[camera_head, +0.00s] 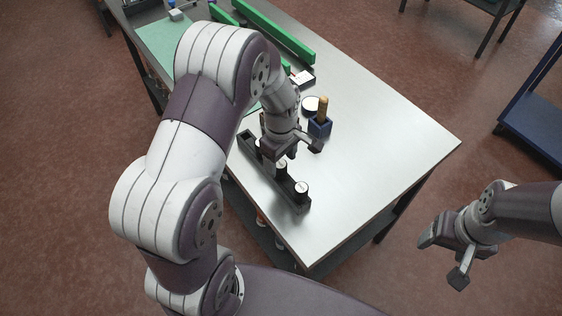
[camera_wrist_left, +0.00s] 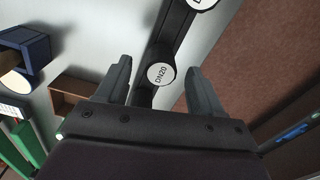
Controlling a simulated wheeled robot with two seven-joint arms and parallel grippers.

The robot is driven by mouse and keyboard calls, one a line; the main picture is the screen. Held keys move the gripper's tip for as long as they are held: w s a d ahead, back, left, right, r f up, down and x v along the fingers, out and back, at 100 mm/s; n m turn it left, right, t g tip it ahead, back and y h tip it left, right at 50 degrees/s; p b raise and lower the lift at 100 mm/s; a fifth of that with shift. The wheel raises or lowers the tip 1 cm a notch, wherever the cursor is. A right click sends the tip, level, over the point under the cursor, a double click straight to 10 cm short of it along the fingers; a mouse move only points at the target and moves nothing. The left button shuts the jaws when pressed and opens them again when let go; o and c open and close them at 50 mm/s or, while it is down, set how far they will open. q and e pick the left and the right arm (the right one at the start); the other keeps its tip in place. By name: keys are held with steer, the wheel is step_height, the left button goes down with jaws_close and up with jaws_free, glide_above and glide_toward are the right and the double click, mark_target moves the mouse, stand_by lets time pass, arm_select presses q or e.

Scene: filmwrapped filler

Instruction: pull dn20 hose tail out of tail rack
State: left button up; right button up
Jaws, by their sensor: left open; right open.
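The tail rack (camera_head: 293,206) is a long dark bar on the table, holding several dark hose tails with white round caps. The DN20 hose tail (camera_wrist_left: 160,75) stands in it, its cap label readable in the left wrist view. It appears to be the middle tail (camera_head: 281,165) in the head view. My left gripper (camera_head: 292,158) is open above the rack. In the left wrist view its fingers (camera_wrist_left: 157,88) lie on either side of the DN20 cap, with gaps. Another capped tail (camera_wrist_left: 203,3) is cut off at the top. My right gripper (camera_head: 444,259) is open and empty, off the table's right side.
A blue block (camera_head: 320,127) with a wooden-coloured peg stands close right of my left gripper. A brown box (camera_wrist_left: 72,92) lies beside the rack. Green bars (camera_head: 275,32) and a green mat (camera_head: 163,44) lie at the back. The table's right part (camera_head: 390,135) is clear.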

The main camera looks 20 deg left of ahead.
mark_target(280, 174)
arm_select(q)
step_height(280, 174, down, 4)
steer(key=shift+a+f, duration=0.1)
steer(key=shift+a, duration=0.05)
jaws_close()
stand_by(0.3)
